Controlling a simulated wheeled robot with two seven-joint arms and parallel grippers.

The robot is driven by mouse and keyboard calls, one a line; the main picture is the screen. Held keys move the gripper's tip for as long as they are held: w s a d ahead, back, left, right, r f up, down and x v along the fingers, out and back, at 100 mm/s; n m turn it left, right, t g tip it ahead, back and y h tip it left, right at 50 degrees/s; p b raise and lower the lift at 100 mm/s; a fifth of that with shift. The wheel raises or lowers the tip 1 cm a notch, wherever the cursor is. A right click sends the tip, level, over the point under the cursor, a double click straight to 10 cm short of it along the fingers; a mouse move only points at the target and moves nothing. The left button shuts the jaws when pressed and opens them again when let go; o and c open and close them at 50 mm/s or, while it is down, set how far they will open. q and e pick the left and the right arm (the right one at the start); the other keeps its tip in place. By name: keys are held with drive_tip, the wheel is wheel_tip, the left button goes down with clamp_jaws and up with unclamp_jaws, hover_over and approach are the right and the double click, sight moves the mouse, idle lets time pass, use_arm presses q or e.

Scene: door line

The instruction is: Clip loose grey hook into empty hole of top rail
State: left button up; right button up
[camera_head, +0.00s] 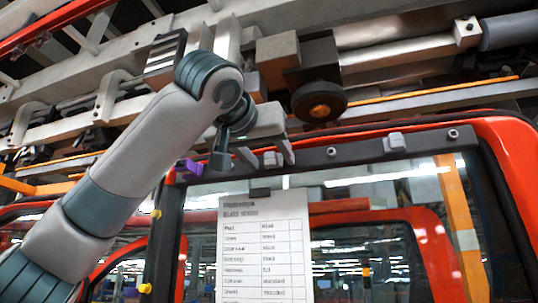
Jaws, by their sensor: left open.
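The top rail (362,148) is a black bar across the top of the red door frame. A small grey hook (272,159) shows at the rail, between the fingertips of my left gripper (269,156). The gripper is open, its fingers on either side of this hook; I cannot tell whether they touch it. Another grey hook (395,142) sits on the rail further right. Round ringed spots show on the rail, one between the hooks (331,152) and one near the right end (453,133); I cannot tell whether they are empty holes. My right gripper is not in view.
A printed build sheet (264,250) hangs below the rail from a dark clip. A purple piece (188,169) is at the rail's left end. Yellow knobs (156,213) stick out on the left post. Metal conveyor structure with a dark roller (319,101) lies close above.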

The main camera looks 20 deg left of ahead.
use_arm(q)
drive_tip(key=shift+s+f+b, duration=0.3)
drive_tip(key=shift+s+b, duration=0.25)
drive_tip(key=shift+b, duration=0.05)
drive_tip(key=s+r+b, duration=0.1)
drive_tip(key=s+b, duration=0.6)
drive_tip(key=s, duration=0.9)
drive_tip(key=shift+s+a, duration=0.15)
drive_tip(key=shift+a, duration=0.1)
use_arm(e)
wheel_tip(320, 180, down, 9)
use_arm(q)
drive_tip(key=shift+s+b, duration=0.15)
drive_tip(key=shift+b, duration=0.2)
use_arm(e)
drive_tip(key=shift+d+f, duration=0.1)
use_arm(q)
drive_tip(key=s+b, duration=0.6)
drive_tip(key=s, duration=1.1)
drive_tip(key=shift+a+f, duration=0.15)
drive_tip(key=shift+a, duration=0.2)
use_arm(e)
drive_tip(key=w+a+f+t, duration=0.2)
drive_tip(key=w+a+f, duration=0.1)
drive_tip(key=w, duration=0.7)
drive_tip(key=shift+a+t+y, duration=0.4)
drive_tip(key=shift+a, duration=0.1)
